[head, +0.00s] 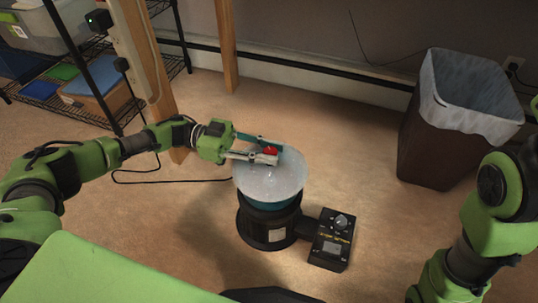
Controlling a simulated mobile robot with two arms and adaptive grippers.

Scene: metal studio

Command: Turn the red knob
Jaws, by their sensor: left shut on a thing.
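The red knob (271,150) shows as a small red piece between the fingers of my left gripper (268,153), over the far part of a round white disc (270,182). The left gripper comes in from the left and is shut on the red knob, which is partly hidden by the fingers. The disc sits on a dark round base (268,228). A black control box (331,240) with a grey dial and a small display is attached at the base's right. My right arm is at the right edge, and its gripper is out of view.
A brown trash bin (430,150) with a white liner stands at the right. A wire shelf (60,98) with boxes and wooden posts (226,45) stand at the back left. A black cable (165,182) lies on the floor left of the device. The floor between device and bin is clear.

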